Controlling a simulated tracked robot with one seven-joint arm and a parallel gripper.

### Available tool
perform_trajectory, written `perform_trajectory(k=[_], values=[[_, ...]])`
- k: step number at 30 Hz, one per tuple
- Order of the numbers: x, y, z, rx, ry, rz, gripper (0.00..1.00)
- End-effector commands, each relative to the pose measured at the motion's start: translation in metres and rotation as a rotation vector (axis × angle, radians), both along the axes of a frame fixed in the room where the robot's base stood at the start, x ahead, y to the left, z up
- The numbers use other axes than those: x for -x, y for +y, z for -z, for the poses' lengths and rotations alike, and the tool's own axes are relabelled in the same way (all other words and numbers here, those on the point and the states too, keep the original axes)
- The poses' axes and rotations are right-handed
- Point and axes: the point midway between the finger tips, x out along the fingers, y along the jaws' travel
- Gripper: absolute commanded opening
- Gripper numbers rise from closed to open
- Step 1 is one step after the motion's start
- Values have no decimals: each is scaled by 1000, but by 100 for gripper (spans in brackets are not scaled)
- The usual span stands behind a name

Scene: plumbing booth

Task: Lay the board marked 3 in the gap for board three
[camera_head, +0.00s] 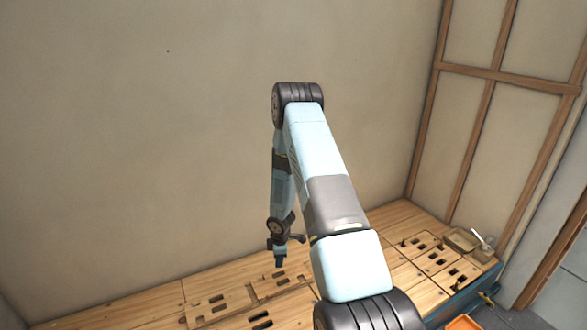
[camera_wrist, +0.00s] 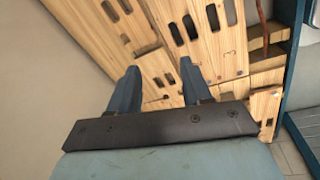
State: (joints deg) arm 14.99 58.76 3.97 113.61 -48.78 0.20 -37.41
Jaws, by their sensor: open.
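My gripper (camera_head: 280,262) hangs low over the wooden deck in the head view. In the wrist view its two blue fingers (camera_wrist: 160,67) are apart, with nothing between them. Beyond them lie slotted wooden boards; one light board (camera_wrist: 200,35) with several oval slots lies ahead and to the right. In the head view a slotted board (camera_head: 214,304) lies left of my gripper.
More slotted boards (camera_head: 436,260) lie at the right end of the deck, near a small tray (camera_head: 462,240) with a white-handled item. A blue edge (camera_head: 465,296) borders the deck there. An orange object (camera_head: 464,323) is at the bottom. A plain wall stands behind.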

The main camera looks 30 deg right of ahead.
Motion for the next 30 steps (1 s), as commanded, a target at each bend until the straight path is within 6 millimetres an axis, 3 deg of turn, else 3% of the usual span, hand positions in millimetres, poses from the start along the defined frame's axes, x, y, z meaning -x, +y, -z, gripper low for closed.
perform_trajectory(k=[1, 6, 15, 30], values=[[-6, -2, -20, 14, -12, 20, 49], [-17, -7, -78, 49, -43, 103, 49], [-22, -10, -180, 90, -98, 255, 49], [11, 0, -334, 98, -190, 515, 49]])
